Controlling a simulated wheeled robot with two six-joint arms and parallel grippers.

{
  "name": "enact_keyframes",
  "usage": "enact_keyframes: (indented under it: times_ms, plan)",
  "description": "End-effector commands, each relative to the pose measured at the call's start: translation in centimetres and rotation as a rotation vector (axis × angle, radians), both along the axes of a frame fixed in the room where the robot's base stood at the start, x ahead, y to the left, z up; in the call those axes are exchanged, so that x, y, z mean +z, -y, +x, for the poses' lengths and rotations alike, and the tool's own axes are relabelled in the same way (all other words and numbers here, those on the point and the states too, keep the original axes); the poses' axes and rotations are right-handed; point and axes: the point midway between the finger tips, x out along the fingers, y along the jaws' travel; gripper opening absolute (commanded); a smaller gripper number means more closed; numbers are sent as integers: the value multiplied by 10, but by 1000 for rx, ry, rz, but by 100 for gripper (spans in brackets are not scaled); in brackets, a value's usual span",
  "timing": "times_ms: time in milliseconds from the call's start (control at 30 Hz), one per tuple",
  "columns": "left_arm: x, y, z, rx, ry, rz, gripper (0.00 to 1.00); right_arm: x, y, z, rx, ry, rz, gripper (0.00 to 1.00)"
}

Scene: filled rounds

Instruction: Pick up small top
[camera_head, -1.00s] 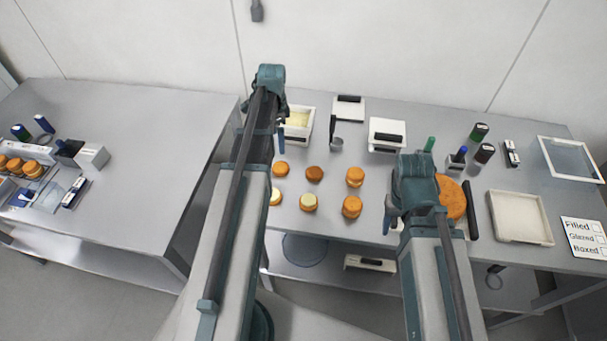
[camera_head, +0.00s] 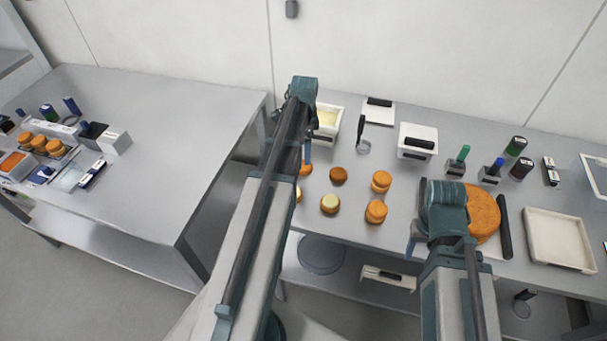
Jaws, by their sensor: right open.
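Several small orange-brown rounds stand on the right-hand table. One flat, darker round (camera_head: 338,176) lies in the back row; I cannot tell for certain which piece is the small top. A cream-topped round (camera_head: 330,204) is in the front row, with taller rounds to its right, one in front (camera_head: 376,212) and one behind (camera_head: 381,182). My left gripper (camera_head: 307,150) hangs over the back-left round (camera_head: 305,169), partly hiding it; its jaws are unclear. My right gripper (camera_head: 418,236) is open, right of the small rounds and beside a large orange round (camera_head: 484,216).
Behind the rounds are a cream-filled tub (camera_head: 327,118), a white box (camera_head: 417,141) and green and blue-capped bottles. A pale tray (camera_head: 558,240) is at right. Another table (camera_head: 160,100) at left holds more rounds; a gap separates the tables.

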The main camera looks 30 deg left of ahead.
Motion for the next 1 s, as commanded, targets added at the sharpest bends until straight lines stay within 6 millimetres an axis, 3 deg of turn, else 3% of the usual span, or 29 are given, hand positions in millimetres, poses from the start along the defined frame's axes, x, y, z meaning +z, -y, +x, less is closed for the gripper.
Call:
enact_keyframes:
  times_ms: [33,433,800,1000]
  plan:
    - [-12,0,0,0,0,0,100,-12,0,0,0,0,0,55]
    - [-21,0,-1,0,0,0,100,-21,0,0,-1,0,0,55]
    - [-63,2,-5,0,0,0,100,-63,0,0,-1,0,0,55]
    - [-68,2,-5,0,0,0,100,-68,0,0,-1,0,0,55]
